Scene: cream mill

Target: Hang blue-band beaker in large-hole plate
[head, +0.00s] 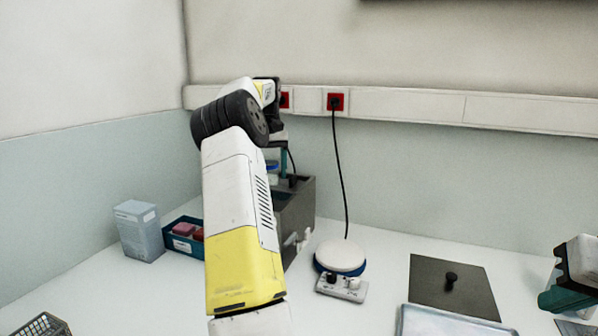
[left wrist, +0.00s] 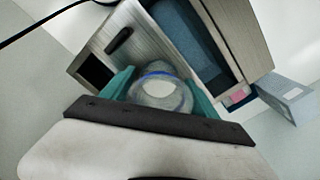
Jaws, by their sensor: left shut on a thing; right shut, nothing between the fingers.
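The blue-band beaker (left wrist: 160,92) is clear with a blue ring and sits between the teal fingers of my left gripper (left wrist: 158,86) in the left wrist view. My left gripper is shut on it, above the grey metal bath (head: 297,212) at the back. In the head view my left arm covers much of the bath and gripper; a bit of blue (head: 272,167) shows beside the teal finger. I cannot make out the large-hole plate clearly. My right gripper (head: 562,288) is shut and empty at the right edge.
The bath has a black handle (left wrist: 119,40) and a blue basin (left wrist: 187,40). A blue-grey box (head: 139,231) and a teal tray (head: 183,243) stand left. A round white-topped device (head: 341,256) and a dark plate with a knob (head: 453,284) are right of the bath.

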